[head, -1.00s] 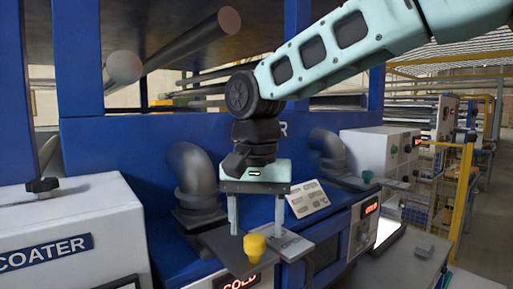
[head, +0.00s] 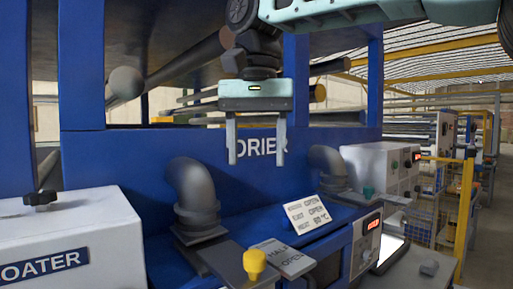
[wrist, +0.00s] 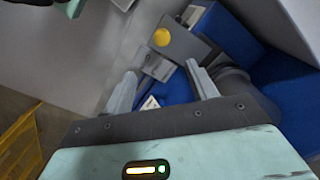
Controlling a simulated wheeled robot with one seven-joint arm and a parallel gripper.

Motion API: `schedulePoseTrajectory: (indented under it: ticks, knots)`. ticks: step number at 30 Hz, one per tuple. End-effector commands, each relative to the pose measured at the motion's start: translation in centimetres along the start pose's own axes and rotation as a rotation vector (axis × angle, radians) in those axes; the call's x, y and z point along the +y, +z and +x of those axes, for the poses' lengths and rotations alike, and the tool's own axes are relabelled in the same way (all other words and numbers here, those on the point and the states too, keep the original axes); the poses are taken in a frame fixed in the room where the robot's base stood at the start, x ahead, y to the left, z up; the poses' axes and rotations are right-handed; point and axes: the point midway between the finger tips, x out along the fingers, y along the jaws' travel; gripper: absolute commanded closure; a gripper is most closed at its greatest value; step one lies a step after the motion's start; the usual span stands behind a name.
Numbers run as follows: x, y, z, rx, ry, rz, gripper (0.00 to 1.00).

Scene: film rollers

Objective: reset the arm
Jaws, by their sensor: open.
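My arm reaches in from the upper right in the head view. My gripper (head: 256,160) hangs with its fingers pointing down in front of the blue drier (head: 120,165). Its two fingers are apart with nothing between them. It is above the yellow knob (head: 254,262) and clear of it. In the wrist view my gripper (wrist: 163,85) also shows open and empty. The yellow knob (wrist: 160,38) shows beyond the fingertips there, on a grey plate.
Two grey elbow pipes, a left one (head: 194,195) and a right one (head: 328,165), stand on the drier. A white coater box (head: 70,235) is at the left. A sign card (head: 308,213) stands behind the knob. Open air surrounds my gripper.

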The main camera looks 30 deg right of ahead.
Motion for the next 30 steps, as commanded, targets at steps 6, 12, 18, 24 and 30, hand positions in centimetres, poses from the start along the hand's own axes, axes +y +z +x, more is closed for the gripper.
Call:
schedulePoseTrajectory:
  ticks: [6,12,18,24,30]
  knots:
    - [0.0,0.0,0.0,0.0,0.0,0.0,0.42]
    - [-0.3,0.3,0.9,-0.003,0.001,-0.027,0.42]
    - [-2.8,4.0,9.5,-0.021,-0.014,-0.339,0.42]
    - [-2.8,10.7,21.7,-0.026,-0.045,-0.782,0.42]
    - [0.8,15.7,30.2,-0.012,-0.056,-1.116,0.42]
